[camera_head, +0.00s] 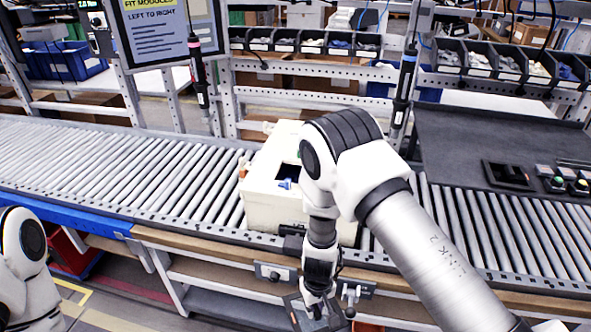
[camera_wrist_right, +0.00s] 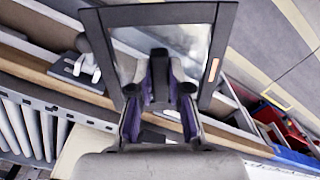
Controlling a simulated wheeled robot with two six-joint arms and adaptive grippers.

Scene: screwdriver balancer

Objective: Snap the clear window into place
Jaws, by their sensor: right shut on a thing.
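The clear window (camera_wrist_right: 166,15) has a dark frame around a see-through pane. My right gripper (camera_wrist_right: 160,88) is shut on its near edge, as the right wrist view shows. In the head view the right gripper (camera_head: 319,308) hangs at the bottom, in front of the conveyor's near edge, with part of the dark window frame (camera_head: 297,316) beside it. A cream-white housing (camera_head: 268,203) sits on the rollers, with a dark opening in its top and a small blue part at that opening. My right arm hides its right side. My left arm shows at the left edge, its gripper out of frame.
The roller conveyor (camera_head: 130,172) runs across the view, with free rollers left and right of the housing. Two hanging screwdrivers (camera_head: 199,85) (camera_head: 404,88) stand behind it. A dark panel (camera_head: 470,140) lies at the right. Parts bins (camera_head: 300,42) line the back rack.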

